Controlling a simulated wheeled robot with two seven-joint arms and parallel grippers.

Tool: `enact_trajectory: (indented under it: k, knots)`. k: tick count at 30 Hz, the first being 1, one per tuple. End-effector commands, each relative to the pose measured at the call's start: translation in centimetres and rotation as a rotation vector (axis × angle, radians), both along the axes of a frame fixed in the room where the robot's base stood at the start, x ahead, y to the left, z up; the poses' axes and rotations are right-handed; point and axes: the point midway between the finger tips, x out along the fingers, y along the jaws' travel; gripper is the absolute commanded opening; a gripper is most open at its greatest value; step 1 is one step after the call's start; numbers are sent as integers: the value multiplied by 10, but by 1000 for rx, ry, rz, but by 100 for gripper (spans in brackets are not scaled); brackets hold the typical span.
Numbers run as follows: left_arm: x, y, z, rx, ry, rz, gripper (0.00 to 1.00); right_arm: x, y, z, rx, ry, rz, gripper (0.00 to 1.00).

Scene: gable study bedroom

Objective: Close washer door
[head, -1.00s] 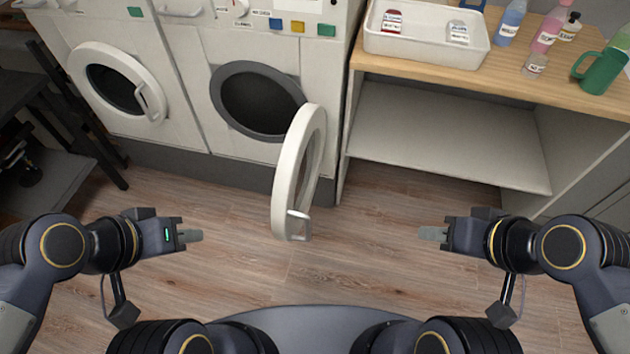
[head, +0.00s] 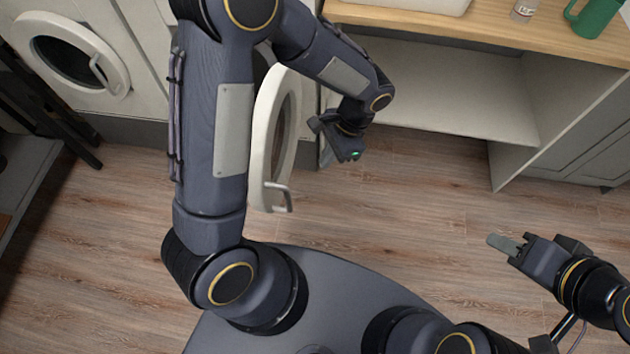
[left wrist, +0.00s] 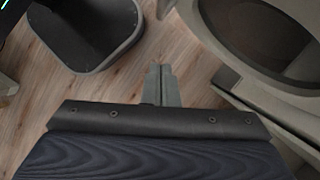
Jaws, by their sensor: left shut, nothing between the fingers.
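The washer door (head: 261,140) is a white ring with darker glass. It stands wide open, swung out toward me, with its handle (head: 279,196) at the low near end. My left arm hides the washer's opening and much of its front. My left gripper (head: 326,158) is shut and empty, to the right of the door and apart from it in the head view. In the left wrist view its fingers (left wrist: 161,86) are together, with a pale rounded panel, probably the door (left wrist: 222,62), close on the right. My right gripper (head: 502,244) is far right over the floor; its fingers show edge-on.
Another washer with a shut round door (head: 72,62) stands at the left. A wooden-topped counter (head: 490,37) with an open shelf (head: 450,95) stands to the right, with a green mug (head: 592,16) on top. Wooden floor is free in front.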

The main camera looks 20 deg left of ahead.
Motion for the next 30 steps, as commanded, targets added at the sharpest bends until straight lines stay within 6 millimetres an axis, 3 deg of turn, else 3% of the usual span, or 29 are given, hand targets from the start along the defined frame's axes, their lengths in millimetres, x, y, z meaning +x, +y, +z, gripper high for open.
enact_trajectory:
  k: [5,18,24,30]
  knots:
    - [-4,4,-16,6,6,-8,0,0,0,0,0,0,0,36]
    - [-29,28,-97,4,7,-5,0,0,0,-1,0,0,0,36]
    - [-48,48,-93,3,4,-3,0,0,0,5,0,0,0,36]
    - [-54,54,-94,2,3,-4,0,0,0,6,0,0,0,36]
